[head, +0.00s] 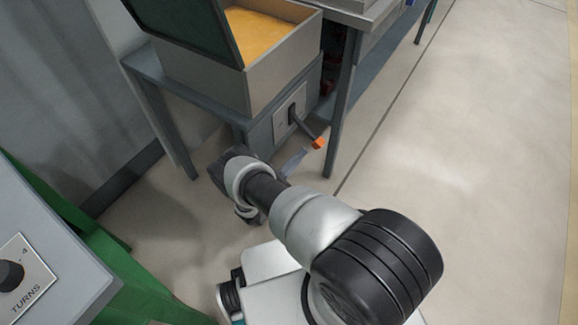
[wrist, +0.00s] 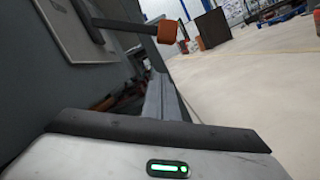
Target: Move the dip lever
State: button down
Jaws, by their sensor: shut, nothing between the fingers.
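The dip lever is a dark bar with an orange end (head: 319,143). It sticks out from a light plate (head: 283,118) on the grey panel under the vat. In the wrist view the lever (wrist: 125,24) runs from the plate to its orange end (wrist: 167,32), above my fingers. My gripper (head: 297,160) is shut and empty, just left of and below the orange end in the head view. In the wrist view the closed fingers (wrist: 162,95) point forward beneath the lever. They look apart from it, though the exact gap is hard to judge.
Above the lever stands a grey vat (head: 280,85) of orange-yellow contents with a dark green lid (head: 188,22). A table leg (head: 342,105) is close right of the lever. A TURNS dial panel (head: 25,272) is at lower left. The floor (head: 460,150) at right is clear.

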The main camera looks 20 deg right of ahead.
aim_at(307, 131)
jog(key=shift+s+d+r, duration=0.35)
jog(key=shift+d+r, duration=0.25)
jog(key=shift+r, duration=0.3)
jog(key=shift+s+d+r, duration=0.3)
jog(key=shift+d+r, duration=0.25)
jog(key=shift+r, duration=0.3)
